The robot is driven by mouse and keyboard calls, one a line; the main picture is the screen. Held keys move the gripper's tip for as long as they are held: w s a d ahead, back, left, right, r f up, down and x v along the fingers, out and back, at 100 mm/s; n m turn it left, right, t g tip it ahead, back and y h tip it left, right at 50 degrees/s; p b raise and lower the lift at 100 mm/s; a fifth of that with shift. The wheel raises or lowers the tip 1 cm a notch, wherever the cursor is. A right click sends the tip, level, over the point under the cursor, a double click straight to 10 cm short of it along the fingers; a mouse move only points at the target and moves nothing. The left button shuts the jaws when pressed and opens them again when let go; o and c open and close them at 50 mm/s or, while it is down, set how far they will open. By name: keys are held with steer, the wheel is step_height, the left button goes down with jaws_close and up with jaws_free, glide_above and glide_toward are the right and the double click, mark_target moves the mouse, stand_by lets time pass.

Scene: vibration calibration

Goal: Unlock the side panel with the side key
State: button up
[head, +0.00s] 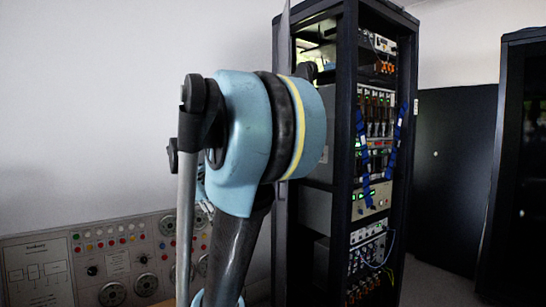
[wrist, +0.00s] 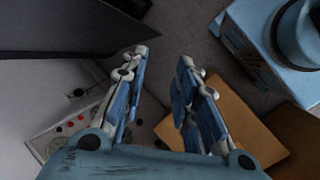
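My gripper (wrist: 163,58) is in the wrist view, its two blue-and-white fingers apart with nothing between them. A tall black equipment rack (head: 346,150) stands at centre right; the side facing me is open at least in part, showing modules inside. A flat dark panel (head: 455,180) with a small light spot (head: 435,154) stands behind the rack to its right; I cannot tell if it is the side panel. I cannot make out a side key in either view.
A control board (head: 100,265) with knobs and coloured buttons is at lower left. Another dark cabinet (head: 520,170) stands at the right edge. In the wrist view, a brown surface (wrist: 210,115) lies below the fingers and a large dark shape (wrist: 70,25) is at upper left.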

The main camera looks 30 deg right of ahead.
steer(key=w+d+r+n+g+h, duration=0.3)
steer(key=w+d+r, duration=0.55)
steer(key=r, duration=0.35)
steer(key=w+d+r+n+g+h, duration=0.35)
steer(key=w+d+r, duration=0.35)
steer(key=w+r, duration=0.4)
steer(key=shift+t, duration=0.35)
steer(key=x, duration=1)
steer(key=r+x, duration=0.1)
steer(key=x, duration=0.4)
steer(key=shift+s+d, duration=0.4)
steer(key=shift+s, duration=0.15)
jaws_close()
steer(key=shift+m, duration=0.25)
